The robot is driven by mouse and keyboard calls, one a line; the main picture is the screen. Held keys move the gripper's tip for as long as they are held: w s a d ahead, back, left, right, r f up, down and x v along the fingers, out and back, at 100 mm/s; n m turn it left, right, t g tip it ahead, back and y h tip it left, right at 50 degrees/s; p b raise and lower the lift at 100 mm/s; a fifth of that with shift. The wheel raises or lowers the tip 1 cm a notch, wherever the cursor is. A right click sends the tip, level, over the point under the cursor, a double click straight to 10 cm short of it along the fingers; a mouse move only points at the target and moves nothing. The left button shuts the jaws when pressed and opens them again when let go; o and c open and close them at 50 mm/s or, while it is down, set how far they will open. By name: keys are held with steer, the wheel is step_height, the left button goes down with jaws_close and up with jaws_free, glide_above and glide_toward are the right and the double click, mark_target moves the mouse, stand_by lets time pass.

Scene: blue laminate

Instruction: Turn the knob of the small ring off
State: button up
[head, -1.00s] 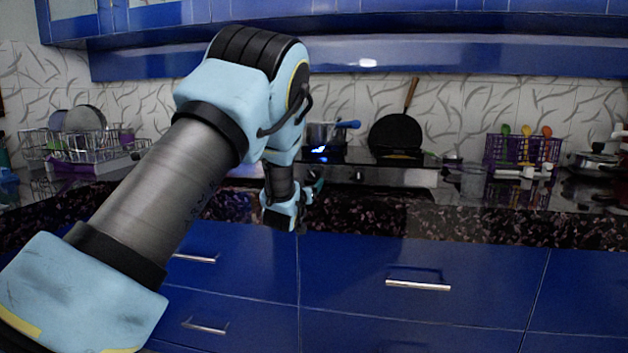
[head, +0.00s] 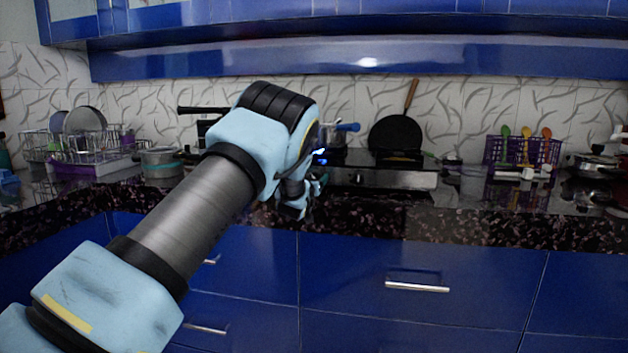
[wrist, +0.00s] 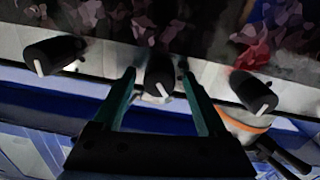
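My gripper (head: 316,186) is at the stove's front panel (head: 395,179) in the head view. In the wrist view my gripper (wrist: 158,72) is open, its two teal fingers apart on either side of a black knob (wrist: 158,76), with a gap visible on each side. Whether the fingertips reach around the knob in depth is unclear. Two more black knobs with white marks show, one to the left (wrist: 52,55) and one to the right (wrist: 252,92). A blue flame (head: 320,152) burns on the stove. The frames do not show which knob serves the small ring.
A pot with a blue handle (head: 346,127) stands behind the flame, and a black pan (head: 395,134) leans at the back. A pot with an orange rim (wrist: 245,125) is near the right finger. Dark granite (head: 400,218) edges the counter below the stove.

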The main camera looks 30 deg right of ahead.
jaws_close()
stand_by(0.4)
steer(key=shift+f+b, duration=0.1)
steer(key=shift+b, duration=0.3)
steer(key=m+b, duration=0.2)
steer(key=b, duration=0.1)
steer(key=shift+f+m, duration=0.15)
steer(key=shift+m, duration=0.25)
steer(key=m+b, duration=0.4)
steer(key=shift+r+m, duration=0.2)
steer(key=shift+m, duration=0.2)
steer(key=shift+b, duration=0.3)
steer(key=shift+o, duration=0.5)
jaws_free()
steer(key=shift+r, duration=0.1)
steer(key=shift+a, duration=0.1)
